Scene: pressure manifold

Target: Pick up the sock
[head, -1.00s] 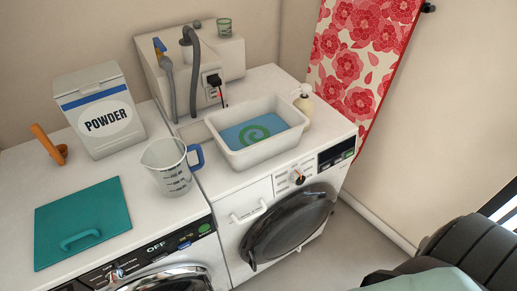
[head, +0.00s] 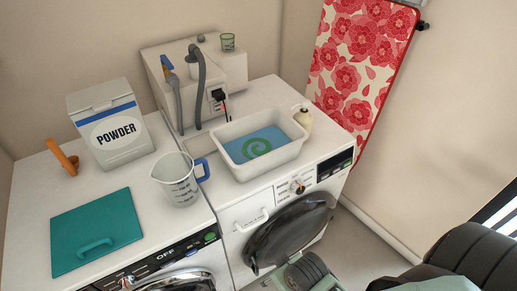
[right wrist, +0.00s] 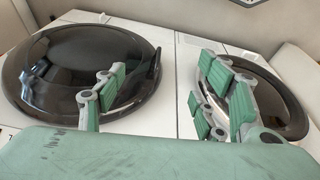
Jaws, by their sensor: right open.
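I cannot make out a sock in either view. A white basin (head: 285,158) on the right-hand machine holds blue water with a green spiral shape (head: 257,147) in it; I cannot tell what the spiral is. My right gripper (right wrist: 160,95) is open and empty in the right wrist view, its green-padded fingers apart in front of dark round machine doors. A green and dark part of my arm shows low in the head view, in front of the right machine's door (head: 290,232). My left gripper is not in view.
A measuring jug (head: 177,182), powder box (head: 113,138), teal panel (head: 95,228) and orange item (head: 62,157) are on the left machine. A floral ironing board (head: 362,65) leans at the wall.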

